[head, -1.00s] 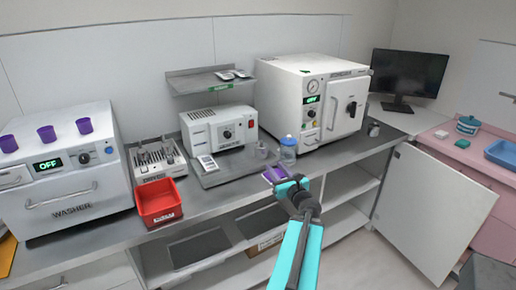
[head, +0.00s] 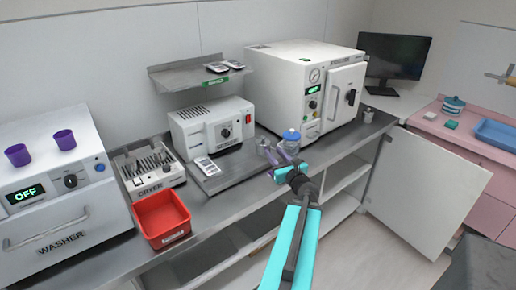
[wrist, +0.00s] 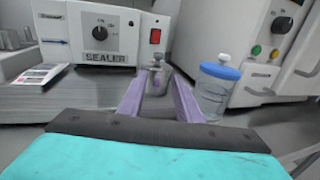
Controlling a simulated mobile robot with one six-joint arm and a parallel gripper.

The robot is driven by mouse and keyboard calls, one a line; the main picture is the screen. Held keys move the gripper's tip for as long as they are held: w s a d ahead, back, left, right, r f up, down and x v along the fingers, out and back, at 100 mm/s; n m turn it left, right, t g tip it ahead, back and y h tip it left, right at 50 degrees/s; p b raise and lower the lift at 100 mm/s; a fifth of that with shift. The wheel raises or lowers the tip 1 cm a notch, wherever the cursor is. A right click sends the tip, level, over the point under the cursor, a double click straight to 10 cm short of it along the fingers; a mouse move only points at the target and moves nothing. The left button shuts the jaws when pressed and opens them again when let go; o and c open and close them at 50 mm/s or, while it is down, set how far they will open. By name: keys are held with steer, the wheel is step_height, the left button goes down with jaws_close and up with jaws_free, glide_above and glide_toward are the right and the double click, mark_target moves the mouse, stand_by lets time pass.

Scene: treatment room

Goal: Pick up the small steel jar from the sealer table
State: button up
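The small steel jar (wrist: 157,72) stands upright in front of the sealer, with a knobbed lid. In the wrist view it shows between my two purple fingers, near their tips; I cannot tell how far it is inside them. My gripper (wrist: 158,90) is open, with a finger to each side of the jar and no clear contact. The sealer (head: 212,127) stands behind on the sealer table (head: 222,178).
A clear jar with a blue lid (wrist: 217,90) stands close to the right of my right finger. The steriliser (head: 305,90) is behind right. A printed pouch pack (head: 206,166) and a red bin (head: 162,219) are left. Another small steel jar (head: 368,116) stands far right.

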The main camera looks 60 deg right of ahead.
mark_target(266, 145)
steer(key=shift+w, duration=0.15)
steer(key=o, duration=1)
steer(key=shift+w+a, duration=0.1)
steer(key=shift+a, duration=0.05)
steer(key=shift+p+x, duration=1)
steer(key=shift+x, duration=2.75)
steer(key=shift+w+d, duration=0.3)
steer(key=shift+w, duration=0.15)
steer(key=shift+w, duration=0.1)
steer(key=shift+p+x, duration=1.4)
steer(key=shift+x, duration=1.15)
steer(key=shift+f, duration=0.15)
steer(key=c, duration=1.2)
